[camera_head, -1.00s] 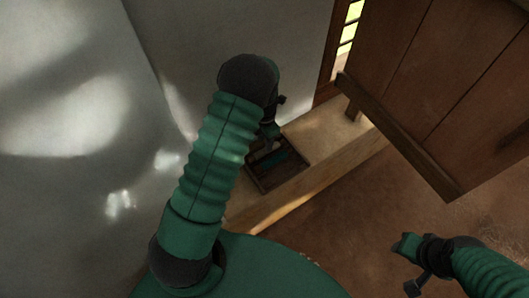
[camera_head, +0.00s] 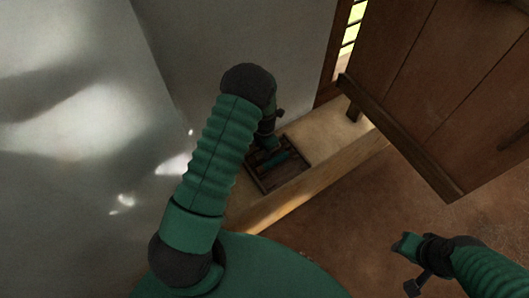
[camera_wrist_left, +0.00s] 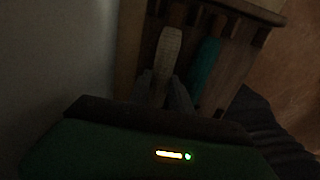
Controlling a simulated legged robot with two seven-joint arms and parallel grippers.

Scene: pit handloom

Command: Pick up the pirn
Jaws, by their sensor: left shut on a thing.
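A pale, cream-wound pirn (camera_wrist_left: 168,52) stands out in the left wrist view, lying lengthwise in a wooden tray. My left gripper (camera_wrist_left: 173,88) is shut on its near end. A teal pirn (camera_wrist_left: 204,66) lies beside it to the right, apart from the fingers. In the head view the tray (camera_head: 262,188) sits on a ledge, with the teal pirn (camera_head: 276,160) visible in it. My left gripper (camera_head: 268,138) reaches down at the tray's far left; its forearm hides the fingertips and the pale pirn.
A grey wall (camera_head: 215,50) rises close behind and left of the tray. The pale ledge (camera_head: 315,135) has free room to the right of the tray. A large brown wooden panel (camera_head: 430,90) hangs at the upper right. Brown floor (camera_head: 340,215) lies below.

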